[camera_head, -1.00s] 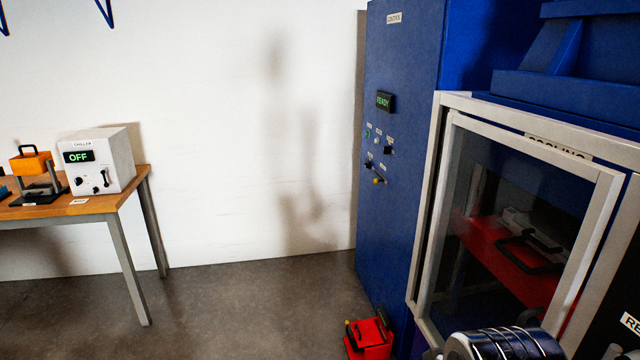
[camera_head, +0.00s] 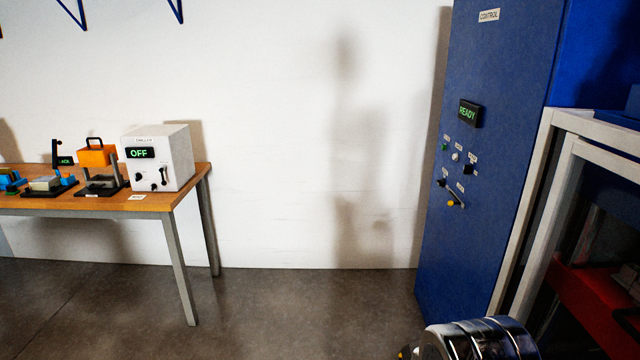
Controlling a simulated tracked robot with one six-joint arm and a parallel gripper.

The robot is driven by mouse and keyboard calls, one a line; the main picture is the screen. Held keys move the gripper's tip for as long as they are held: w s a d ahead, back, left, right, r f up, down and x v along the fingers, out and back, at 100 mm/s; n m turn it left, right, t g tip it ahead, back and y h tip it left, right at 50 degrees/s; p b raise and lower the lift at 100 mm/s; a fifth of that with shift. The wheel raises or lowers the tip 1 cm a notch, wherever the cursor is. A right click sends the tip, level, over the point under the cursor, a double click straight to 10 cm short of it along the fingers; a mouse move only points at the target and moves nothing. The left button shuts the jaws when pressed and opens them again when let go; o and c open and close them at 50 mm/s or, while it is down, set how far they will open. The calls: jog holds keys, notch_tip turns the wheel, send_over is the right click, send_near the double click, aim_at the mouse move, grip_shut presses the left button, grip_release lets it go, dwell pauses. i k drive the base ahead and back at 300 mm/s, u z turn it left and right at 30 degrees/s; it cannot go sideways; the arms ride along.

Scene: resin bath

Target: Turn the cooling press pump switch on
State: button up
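A blue control cabinet (camera_head: 450,230) labelled CONTROL stands at the right, with a small display (camera_head: 470,113) reading READY in green. Below the display is a group of small switches and knobs (camera_head: 456,157) with tiny labels; a lever with a yellow tip (camera_head: 451,203) sits lowest. The labels are too small to read, so I cannot tell which one is the pump switch or how it is set. Part of my arm, shiny metal, shows at the bottom right edge. My gripper's fingers are not in view.
A wooden table (camera_head: 175,201) at the left carries a white chiller box (camera_head: 171,158) reading OFF, an orange-topped device (camera_head: 97,156) and blue items. A pale-framed press enclosure (camera_head: 533,208) with red inside stands at the right. The grey floor between table and cabinet is clear.

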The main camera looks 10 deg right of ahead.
aim_at(467, 169)
jog(key=u, duration=0.25)
jog(key=i, duration=2.65)
jog(key=z, duration=0.2)
